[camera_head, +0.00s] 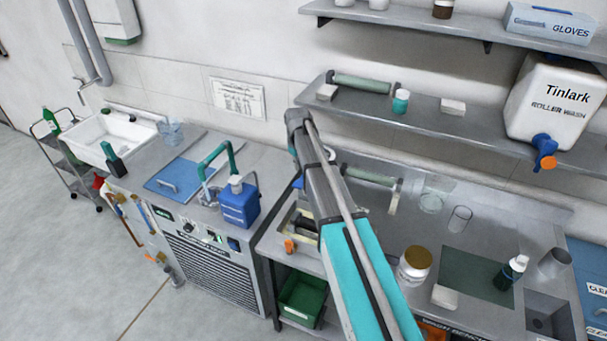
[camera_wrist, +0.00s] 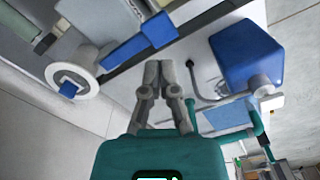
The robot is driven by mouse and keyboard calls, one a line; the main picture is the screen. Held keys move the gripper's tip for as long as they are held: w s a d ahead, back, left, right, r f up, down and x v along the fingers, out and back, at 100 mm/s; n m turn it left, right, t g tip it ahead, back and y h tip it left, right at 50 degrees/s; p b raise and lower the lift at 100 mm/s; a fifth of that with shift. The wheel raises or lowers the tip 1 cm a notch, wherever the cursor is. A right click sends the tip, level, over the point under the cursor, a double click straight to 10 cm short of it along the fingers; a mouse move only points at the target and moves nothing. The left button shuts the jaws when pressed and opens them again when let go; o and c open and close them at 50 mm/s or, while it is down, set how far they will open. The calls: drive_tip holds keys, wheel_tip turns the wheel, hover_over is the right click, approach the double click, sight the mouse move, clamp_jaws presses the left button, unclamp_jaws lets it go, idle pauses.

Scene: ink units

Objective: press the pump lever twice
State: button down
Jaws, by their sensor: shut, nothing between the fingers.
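In the head view my arm hides the gripper and most of this spot; only a small blue piece (camera_head: 297,183) shows beside the arm.
A blue container (camera_head: 239,204) with a white cap stands left of my arm and also shows in the wrist view (camera_wrist: 244,52). A teal bent pipe (camera_head: 218,152) rises beside it. A white round part (camera_wrist: 75,80) is near the bar.

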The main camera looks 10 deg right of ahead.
drive_tip(key=shift+r+p, duration=0.5)
drive_tip(key=shift+r, duration=0.2)
drive_tip(key=s+f+m+b, duration=0.2)
drive_tip(key=s+f+b, duration=0.2)
drive_tip(key=s, duration=1)
drive_tip(key=s+f+m+b, duration=0.2)
drive_tip(key=s+f+b, duration=0.3)
drive_tip(key=s, duration=1)
drive_tip(key=shift+d+f+m, duration=0.15)
drive_tip(key=shift+m, duration=0.25)
